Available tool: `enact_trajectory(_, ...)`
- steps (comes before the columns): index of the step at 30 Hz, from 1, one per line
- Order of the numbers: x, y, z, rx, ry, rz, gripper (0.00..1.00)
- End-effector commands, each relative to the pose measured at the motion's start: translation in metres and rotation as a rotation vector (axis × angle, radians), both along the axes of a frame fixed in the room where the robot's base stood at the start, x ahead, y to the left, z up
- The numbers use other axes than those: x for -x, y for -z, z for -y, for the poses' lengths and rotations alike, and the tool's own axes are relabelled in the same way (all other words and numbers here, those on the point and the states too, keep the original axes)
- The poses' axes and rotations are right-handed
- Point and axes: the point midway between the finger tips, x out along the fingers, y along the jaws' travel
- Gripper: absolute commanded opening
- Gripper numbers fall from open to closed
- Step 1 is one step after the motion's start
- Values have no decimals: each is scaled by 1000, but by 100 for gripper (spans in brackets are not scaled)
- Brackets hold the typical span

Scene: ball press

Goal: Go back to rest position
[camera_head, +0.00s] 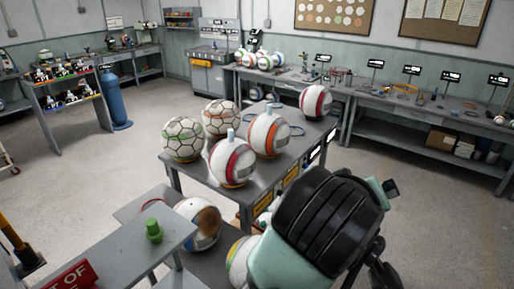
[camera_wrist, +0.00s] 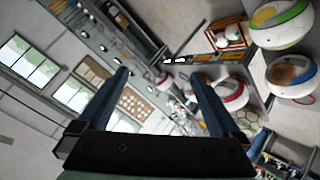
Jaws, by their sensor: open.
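My gripper (camera_wrist: 160,95) shows in the wrist view with its two dark fingers spread wide apart and nothing between them. In the head view my dark and pale green arm fills the lower right, and the fingers are hard to make out there. Several balls stand on the grey table (camera_head: 262,188) left of and beyond my arm. A red and white ball (camera_head: 231,164) stands at its front, and an orange and white ball (camera_head: 269,136) stands behind it. A green and white ball (camera_head: 183,139) is at its left.
A brown and white ball (camera_head: 199,224) sits low near a green knob (camera_head: 153,230) on a grey surface. Workbenches (camera_head: 425,110) line the back wall. A blue cylinder (camera_head: 116,98) stands at the left. The floor on the right is clear.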

Motion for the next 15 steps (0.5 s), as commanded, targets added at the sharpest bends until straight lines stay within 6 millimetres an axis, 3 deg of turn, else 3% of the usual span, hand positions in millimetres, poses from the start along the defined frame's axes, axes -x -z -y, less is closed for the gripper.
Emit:
enact_trajectory(1, -4, -33, 12, 41, 38, 173, 100)
enact_trajectory(4, -5, -108, 7, 72, 41, 539, 100)
enact_trajectory(6, 2, -155, -11, 59, -8, 786, 100)
enact_trajectory(9, 23, -207, -51, -15, -136, 1092, 100)
enact_trajectory(12, 50, -238, -92, -133, -290, 1315, 100)
enact_trajectory(15, 74, -254, -125, -257, -425, 1452, 100)
